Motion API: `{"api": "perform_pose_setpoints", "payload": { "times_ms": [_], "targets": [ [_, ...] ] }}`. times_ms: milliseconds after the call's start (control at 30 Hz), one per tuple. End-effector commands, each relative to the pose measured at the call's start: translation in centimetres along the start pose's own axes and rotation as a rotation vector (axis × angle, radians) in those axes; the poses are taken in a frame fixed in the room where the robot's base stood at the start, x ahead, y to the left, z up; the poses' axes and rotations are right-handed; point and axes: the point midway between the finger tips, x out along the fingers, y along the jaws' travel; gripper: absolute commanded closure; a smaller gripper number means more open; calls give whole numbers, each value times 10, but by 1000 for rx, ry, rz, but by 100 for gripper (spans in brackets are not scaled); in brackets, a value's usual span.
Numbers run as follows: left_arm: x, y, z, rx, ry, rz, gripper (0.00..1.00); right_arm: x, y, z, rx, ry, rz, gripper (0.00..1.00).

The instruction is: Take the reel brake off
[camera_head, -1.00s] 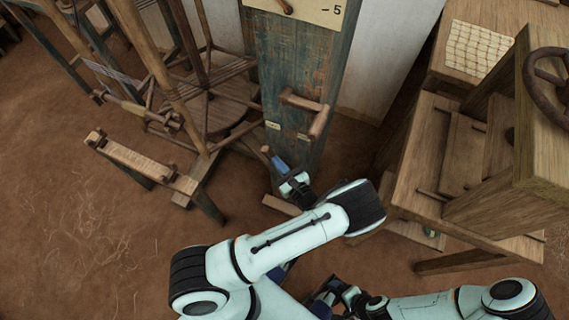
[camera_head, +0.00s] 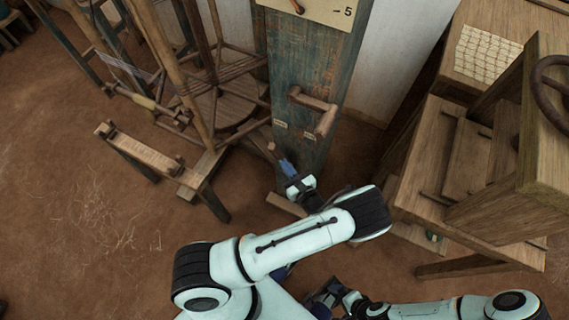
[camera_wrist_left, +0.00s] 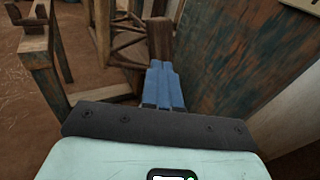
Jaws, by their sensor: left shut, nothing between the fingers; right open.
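A blue-green painted wooden post (camera_head: 304,70) stands in the middle of the head view. A short wooden lever end (camera_head: 272,147) sticks out at its lower left side, below two small pale labels; I take it for the reel brake. My left gripper (camera_head: 284,163) is shut, its blue fingertips right by this lever end. In the left wrist view the lever's wooden end (camera_wrist_left: 160,38) shows just beyond the blue fingers (camera_wrist_left: 161,80); I cannot tell whether they touch. My right gripper (camera_head: 330,293) is open and empty, low in the head view.
A wooden crank-like handle (camera_head: 316,108) juts from the post above the lever. A wooden reel frame (camera_head: 220,105) and a low bench (camera_head: 140,152) stand to the left. A wooden loom bench (camera_head: 470,175) stands to the right.

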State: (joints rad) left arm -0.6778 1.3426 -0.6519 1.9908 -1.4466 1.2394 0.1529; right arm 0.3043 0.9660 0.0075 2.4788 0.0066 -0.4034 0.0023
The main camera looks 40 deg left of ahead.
Motion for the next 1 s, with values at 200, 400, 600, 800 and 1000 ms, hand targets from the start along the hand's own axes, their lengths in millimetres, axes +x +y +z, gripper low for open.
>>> {"api": "perform_pose_setpoints", "payload": {
  "times_ms": [200, 400, 600, 800, 1000],
  "targets": [
    [-47, -5, 3, -4, 6, -8, 100, -2, 0, 1, 2, -3, 2, 0],
    [-87, -4, 6, -4, 6, -8, 100, -1, 0, 1, 1, -3, 1, 0],
    [-106, -4, 7, -5, 6, -7, 100, -1, 0, 1, 1, -2, 1, 0],
    [-109, -4, 7, -4, 5, -7, 100, -1, 0, 1, 1, -2, 1, 0],
    [-109, -4, 7, -4, 6, -7, 100, -1, 0, 1, 1, -2, 1, 0]
  ]
}}
